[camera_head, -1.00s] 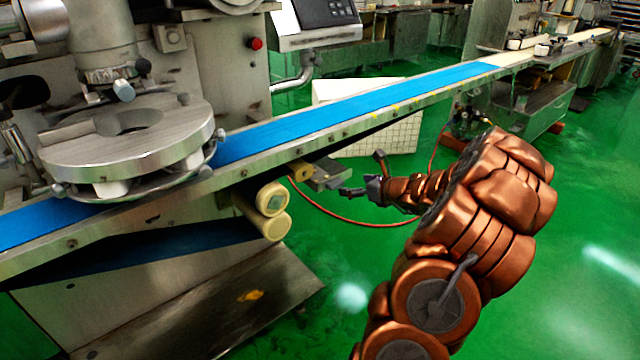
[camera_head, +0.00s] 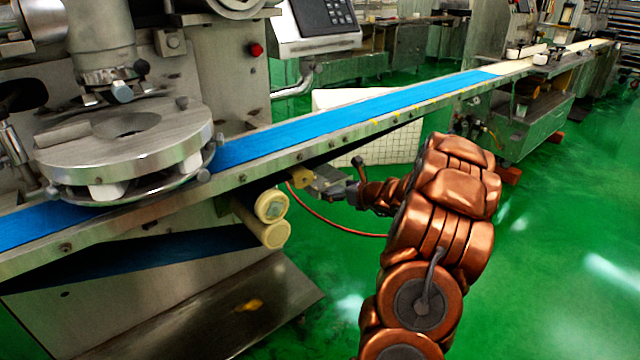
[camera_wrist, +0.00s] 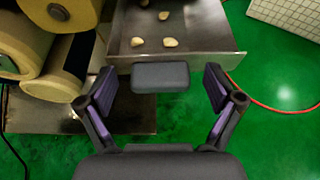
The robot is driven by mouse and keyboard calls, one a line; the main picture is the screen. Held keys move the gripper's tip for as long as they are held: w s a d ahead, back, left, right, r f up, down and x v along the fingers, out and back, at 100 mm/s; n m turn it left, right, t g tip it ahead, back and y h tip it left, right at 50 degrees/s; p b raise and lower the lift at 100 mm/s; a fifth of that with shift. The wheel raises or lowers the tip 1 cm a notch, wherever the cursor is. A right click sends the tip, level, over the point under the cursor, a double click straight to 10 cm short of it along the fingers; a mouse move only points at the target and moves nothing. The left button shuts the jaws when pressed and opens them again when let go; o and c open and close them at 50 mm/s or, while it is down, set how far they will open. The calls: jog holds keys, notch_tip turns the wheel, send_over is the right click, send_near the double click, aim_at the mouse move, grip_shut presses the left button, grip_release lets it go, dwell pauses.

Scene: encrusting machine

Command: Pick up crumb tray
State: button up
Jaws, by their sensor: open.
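The crumb tray (camera_wrist: 205,38) is a shallow metal tray with several pale crumbs in it, at the top of the wrist view. In the head view the tray (camera_head: 328,182) sits under the blue conveyor, right of the cream rollers. A grey rounded block (camera_wrist: 160,77) shows at the tray's near edge, between my fingers. My gripper (camera_wrist: 160,88) is open, one finger on each side of that block, with gaps at both sides. In the head view my gripper (camera_head: 354,178) is at the tray's right end, partly hidden by my arm.
Cream rollers (camera_head: 270,218) are close left of the tray. The conveyor (camera_head: 340,112) runs just above it. A metal sheet (camera_head: 190,315) lies low in front of the machine. A red hose (camera_head: 330,225) hangs below the tray. A white tiled box (camera_head: 395,145) stands behind. Green floor is clear at right.

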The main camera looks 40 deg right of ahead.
jog(key=c, duration=1.4)
jog(key=shift+d+r, duration=0.1)
